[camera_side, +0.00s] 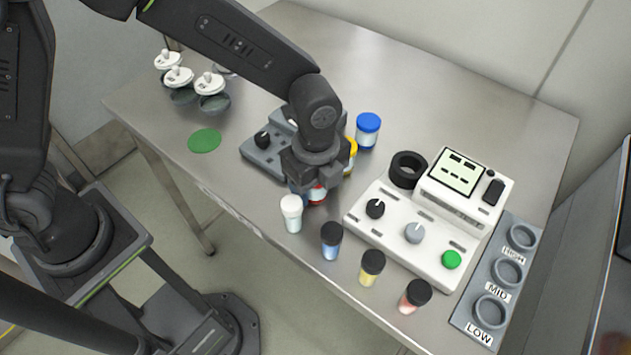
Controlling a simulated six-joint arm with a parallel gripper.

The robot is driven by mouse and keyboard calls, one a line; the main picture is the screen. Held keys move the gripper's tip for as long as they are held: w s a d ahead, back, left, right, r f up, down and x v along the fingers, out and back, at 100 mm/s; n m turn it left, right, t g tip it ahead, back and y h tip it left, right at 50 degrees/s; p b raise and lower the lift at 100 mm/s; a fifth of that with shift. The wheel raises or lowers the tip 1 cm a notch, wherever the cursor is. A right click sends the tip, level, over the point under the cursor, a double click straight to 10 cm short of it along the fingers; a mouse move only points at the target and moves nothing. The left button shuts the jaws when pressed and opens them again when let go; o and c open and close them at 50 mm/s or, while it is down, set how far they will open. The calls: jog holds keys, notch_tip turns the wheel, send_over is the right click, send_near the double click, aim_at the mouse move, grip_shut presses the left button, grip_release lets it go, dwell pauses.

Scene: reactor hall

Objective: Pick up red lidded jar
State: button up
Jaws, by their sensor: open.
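The red lidded jar (317,195) is mostly hidden beneath my gripper. Only a bit of its red lid and pale body shows. My gripper (314,184) points down over it and is open. Its fingers are largely hidden by the wrist, so I cannot tell whether they touch the jar or how deep they reach around it.
Close by are a white lidded jar (291,213), a yellow lidded jar (352,152) and a blue lidded jar (368,131). Black-lidded jars (331,240) line the front edge. A white control box (430,235) and a grey ring rack (497,283) stand right. A green disc (204,140) lies left.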

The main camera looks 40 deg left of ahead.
jog(key=shift+f, duration=0.4)
jog(key=c, duration=0.7)
jog(key=shift+r, duration=0.15)
